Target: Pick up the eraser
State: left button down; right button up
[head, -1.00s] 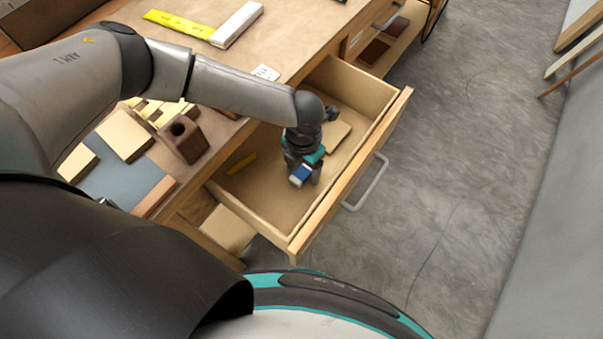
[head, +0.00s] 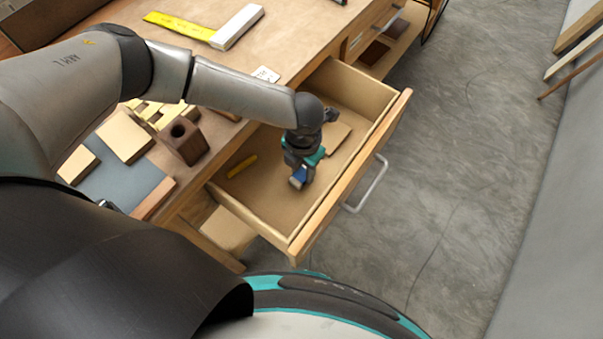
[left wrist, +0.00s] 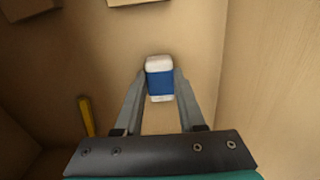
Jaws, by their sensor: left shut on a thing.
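The eraser (left wrist: 160,80) is a small white block with a blue sleeve, seen between the two fingers in the left wrist view. My left gripper (head: 299,181) is down inside the open wooden drawer (head: 270,222) and shut on the eraser. In the head view the eraser (head: 298,181) shows as a small blue patch, partly hidden by the fingers. I cannot tell whether it touches the drawer floor. My right gripper is not in view.
A yellow stick (head: 241,166) lies in the drawer left of my gripper, and a flat tan block (head: 335,137) lies behind it. The drawer walls surround the gripper. A brown block with a hole (head: 184,142) stands on the bench to the left.

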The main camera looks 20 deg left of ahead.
aim_at(303, 173)
pick_arm(q)
notch_tip(303, 173, up, 20)
jog(key=p, duration=0.5)
jog(key=c, duration=1.1)
grip_release()
grip_shut()
